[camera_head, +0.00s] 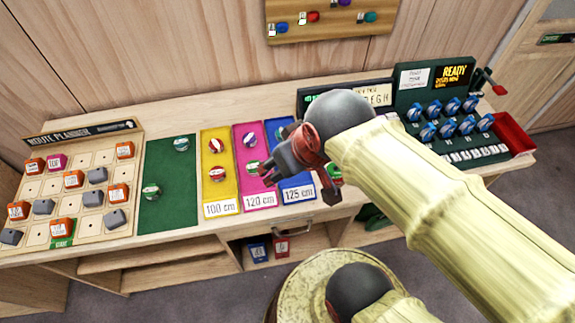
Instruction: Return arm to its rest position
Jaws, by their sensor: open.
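My arm (440,190), in a pale yellow ribbed sleeve with dark joints, reaches in from the lower right across the wooden bench (190,112). My gripper (292,172) is at its end, dark with red parts. It is open and shows over the pink and blue trays near the bench's front edge. I see nothing held in it. The arm and gripper hide part of the blue tray (279,127) and the bench behind them.
A route planner board (88,208) with orange and grey blocks stands left. A green mat (169,210), yellow tray (221,182) and pink tray (246,132) carry striped round pieces. A green machine (412,101) with blue knobs and a red tray (512,133) stand right.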

